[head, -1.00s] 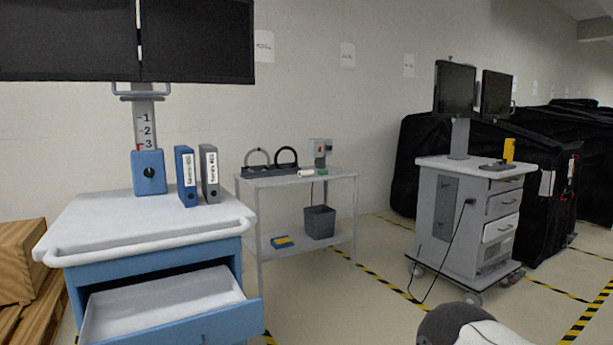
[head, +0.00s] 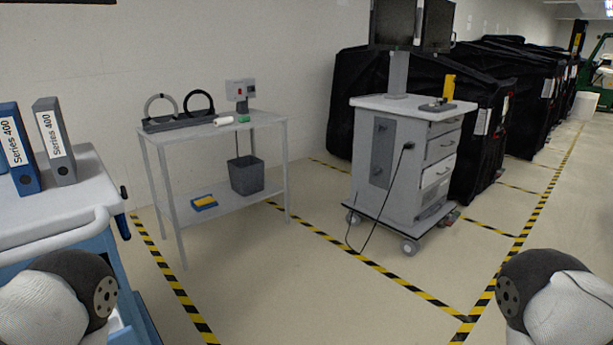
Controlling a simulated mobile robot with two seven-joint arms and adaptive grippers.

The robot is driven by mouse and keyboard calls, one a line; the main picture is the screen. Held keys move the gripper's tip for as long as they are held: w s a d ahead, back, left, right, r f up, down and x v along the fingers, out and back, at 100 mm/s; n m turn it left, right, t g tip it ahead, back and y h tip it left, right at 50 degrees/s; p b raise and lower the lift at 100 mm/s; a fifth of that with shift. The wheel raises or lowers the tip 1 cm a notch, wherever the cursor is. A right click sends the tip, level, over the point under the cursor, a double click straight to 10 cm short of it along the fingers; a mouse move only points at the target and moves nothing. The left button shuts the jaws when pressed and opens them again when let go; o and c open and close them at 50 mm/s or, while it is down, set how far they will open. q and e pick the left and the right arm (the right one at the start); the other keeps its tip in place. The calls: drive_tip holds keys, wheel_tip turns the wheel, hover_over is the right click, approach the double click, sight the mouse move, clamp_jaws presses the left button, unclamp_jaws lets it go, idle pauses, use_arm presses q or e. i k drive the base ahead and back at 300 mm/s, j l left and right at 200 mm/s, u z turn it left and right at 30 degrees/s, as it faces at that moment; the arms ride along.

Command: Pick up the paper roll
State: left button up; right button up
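A small white paper roll (head: 223,121) lies on its side on the top shelf of a grey metal table (head: 180,136), near the table's front edge. It is beside a small green item and to the right of a black stand with two rings. Parts of both my arms show at the lower left and lower right corners of the head view. Neither gripper is in view, and both arms are well apart from the roll.
A blue cart (head: 60,212) with binders (head: 55,141) stands at the left. A grey cart (head: 385,155) with monitors and a trailing cable stands right of the table. A dark bin (head: 246,176) sits on the lower shelf. Floor ahead is clear, with striped tape.

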sight(227, 120)
drive_tip(key=i+l+u, duration=0.1)
drive_tip(key=i, duration=0.4)
drive_tip(key=i+l+u, duration=0.1)
drive_tip(key=i+l, duration=0.15)
drive_tip(key=i, duration=0.25)
drive_tip(key=i+l+u, duration=0.15)
drive_tip(key=i, duration=0.35)
drive_tip(key=i+l+u, duration=0.1)
drive_tip(key=i+l, duration=0.25)
drive_tip(key=i, duration=0.15)
